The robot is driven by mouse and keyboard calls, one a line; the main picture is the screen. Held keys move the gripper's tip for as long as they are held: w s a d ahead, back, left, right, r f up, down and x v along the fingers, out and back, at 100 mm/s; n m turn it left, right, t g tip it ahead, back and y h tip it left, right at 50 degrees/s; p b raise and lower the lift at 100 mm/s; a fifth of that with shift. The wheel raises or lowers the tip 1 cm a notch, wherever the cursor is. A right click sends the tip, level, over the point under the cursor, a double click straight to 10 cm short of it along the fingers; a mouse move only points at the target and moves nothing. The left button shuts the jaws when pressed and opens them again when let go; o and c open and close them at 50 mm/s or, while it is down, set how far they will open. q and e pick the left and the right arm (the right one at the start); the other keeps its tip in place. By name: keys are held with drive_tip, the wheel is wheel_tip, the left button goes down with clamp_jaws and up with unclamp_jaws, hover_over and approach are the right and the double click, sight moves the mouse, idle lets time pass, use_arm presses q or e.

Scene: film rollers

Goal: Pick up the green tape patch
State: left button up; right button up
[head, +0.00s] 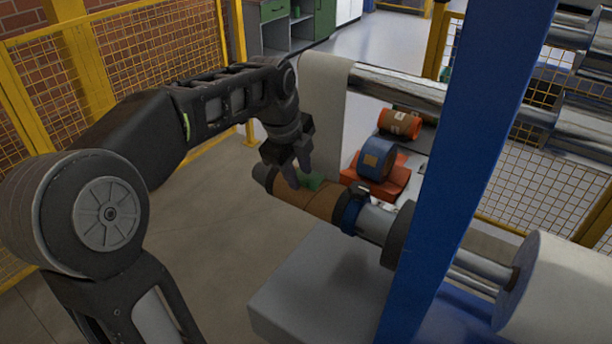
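The green tape patch (313,182) shows at the upper side of the brown-wrapped roller (318,202), toward its left end. My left gripper (300,181) points down at the roller. Its two dark fingers look spread apart, with the patch right beside their tips. One finger partly covers the roller and perhaps some of the patch. I cannot tell whether the fingers touch the patch. My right gripper is not in view.
A blue post (465,150) stands close on the right. A blue tape roll (376,158) sits on a red block (398,181), with an orange roll (399,123) behind. White film (324,105) hangs behind the gripper. Yellow mesh fencing (165,45) borders the left.

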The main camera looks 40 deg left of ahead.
use_arm(q)
drive_tip(key=shift+w+f, duration=0.25)
drive_tip(key=shift+f, duration=0.45)
drive_tip(key=shift+c, duration=0.2)
clamp_jaws()
